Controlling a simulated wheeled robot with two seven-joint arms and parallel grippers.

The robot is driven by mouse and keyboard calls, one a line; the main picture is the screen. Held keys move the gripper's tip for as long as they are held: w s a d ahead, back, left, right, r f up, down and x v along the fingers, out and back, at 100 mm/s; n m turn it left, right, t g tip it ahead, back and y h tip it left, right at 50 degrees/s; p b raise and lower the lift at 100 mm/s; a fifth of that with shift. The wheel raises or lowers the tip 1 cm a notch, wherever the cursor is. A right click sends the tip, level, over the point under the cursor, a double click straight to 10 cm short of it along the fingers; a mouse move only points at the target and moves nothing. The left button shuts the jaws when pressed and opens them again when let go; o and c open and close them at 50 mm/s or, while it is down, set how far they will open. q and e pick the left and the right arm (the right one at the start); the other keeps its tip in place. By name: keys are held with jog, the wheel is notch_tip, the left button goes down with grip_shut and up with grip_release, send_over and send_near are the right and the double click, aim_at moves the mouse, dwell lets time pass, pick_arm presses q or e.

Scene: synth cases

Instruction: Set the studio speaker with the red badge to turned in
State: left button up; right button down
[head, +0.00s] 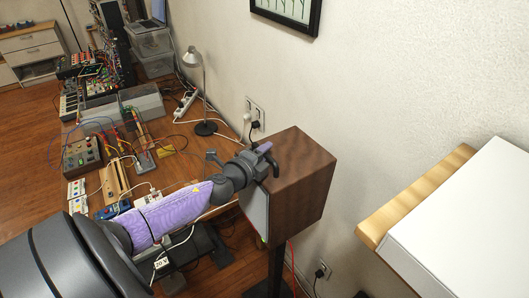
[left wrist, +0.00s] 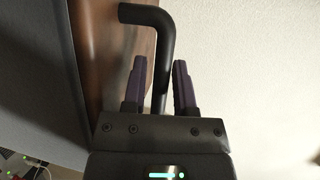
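A studio speaker (head: 300,180) with a brown wood cabinet stands on a dark stand (head: 276,268) near the wall. Its pale grey front (head: 256,212) faces the lower left; no red badge shows. My left gripper (head: 266,155) is at the speaker's upper left edge. In the left wrist view, a black bent handle (left wrist: 147,15) runs down between the two dark purple fingers of my left gripper (left wrist: 159,80). The fingers stand apart with a gap beside the handle. The speaker's wood side (left wrist: 100,45) and grey front (left wrist: 40,80) show at left. My right gripper is out of view.
A desk lamp (head: 205,95), power strip (head: 186,104), wall socket (head: 255,112) and electronics with cables (head: 82,153) lie left of the speaker. A white-topped wooden shelf (head: 470,225) juts in at right. Cables, one red, hang near the stand.

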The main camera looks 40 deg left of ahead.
pick_arm(q)
jog(key=shift+c, duration=0.2)
grip_shut()
dwell(1.3)
